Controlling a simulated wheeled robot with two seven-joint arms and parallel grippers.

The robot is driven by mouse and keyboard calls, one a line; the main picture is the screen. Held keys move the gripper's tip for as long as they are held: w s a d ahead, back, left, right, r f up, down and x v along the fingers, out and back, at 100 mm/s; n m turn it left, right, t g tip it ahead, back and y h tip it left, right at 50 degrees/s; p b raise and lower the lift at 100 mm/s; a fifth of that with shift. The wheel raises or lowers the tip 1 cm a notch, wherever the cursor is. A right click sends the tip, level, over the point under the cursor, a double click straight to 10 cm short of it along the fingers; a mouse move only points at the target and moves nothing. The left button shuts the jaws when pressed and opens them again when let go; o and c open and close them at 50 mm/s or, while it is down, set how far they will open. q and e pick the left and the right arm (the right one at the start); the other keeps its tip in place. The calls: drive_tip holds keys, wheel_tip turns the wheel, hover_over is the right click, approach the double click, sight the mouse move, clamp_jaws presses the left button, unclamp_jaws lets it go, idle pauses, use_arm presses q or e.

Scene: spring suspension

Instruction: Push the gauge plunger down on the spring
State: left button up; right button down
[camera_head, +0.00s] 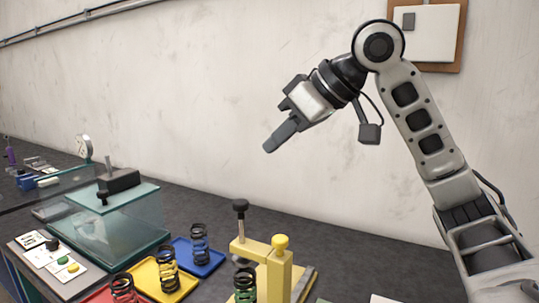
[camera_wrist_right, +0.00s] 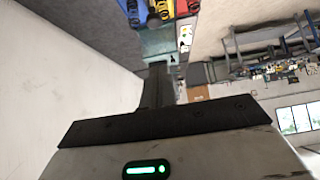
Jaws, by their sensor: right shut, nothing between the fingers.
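The gauge is a yellow frame (camera_head: 279,273) on a base at the front of the bench. Its plunger (camera_head: 240,207) has a black knob on a thin rod and stands raised above the frame's arm. A dark coil spring (camera_head: 245,284) stands under that arm, partly cut off by the picture's lower edge. My right gripper (camera_head: 269,148) is shut and empty, high above the bench and up and to the right of the plunger, touching nothing. Its fingers (camera_wrist_right: 158,85) also show in the right wrist view. My left gripper is not in view.
Blue (camera_head: 212,258), yellow (camera_head: 148,270) and red trays with springs stand left of the gauge. A glass-sided case (camera_head: 130,228) with a black device on top is farther left. A panel with buttons (camera_head: 58,262) lies at the left front. The wall is behind.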

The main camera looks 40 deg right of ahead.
hover_over(235, 201)
drive_tip(key=s+d, duration=0.1)
drive_tip(key=s, duration=0.1)
wheel_tip(235, 201, down, 6)
drive_tip(key=shift+s+f, duration=0.15)
drive_tip(key=shift+f, duration=0.1)
wheel_tip(235, 201, down, 3)
drive_tip(key=shift+s+d+f+b, duration=0.15)
drive_tip(key=shift+f+b, duration=0.05)
drive_tip(key=shift+b, duration=0.25)
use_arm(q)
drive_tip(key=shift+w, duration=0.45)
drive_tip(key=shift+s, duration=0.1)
